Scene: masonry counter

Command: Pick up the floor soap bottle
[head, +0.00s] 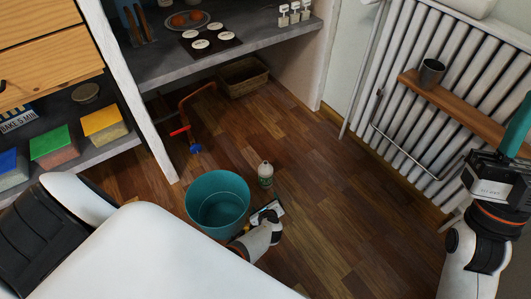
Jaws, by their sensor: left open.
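My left gripper (268,209) is low, right of the bucket and on the near side of the bottle. It is open and apart from the bottle, with nothing visible between its fingers. My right gripper (515,135) is at the right edge, in front of the radiator and far from the bottle. Its fingers are partly cut off by the picture edge.
The teal bucket (218,204) stands close beside my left gripper. Red and blue piping (187,128) and a wicker basket (243,77) are under the counter (230,42). A radiator with a wooden shelf (460,108) and grey cup (431,73) is right. Floor right of the bottle is clear.

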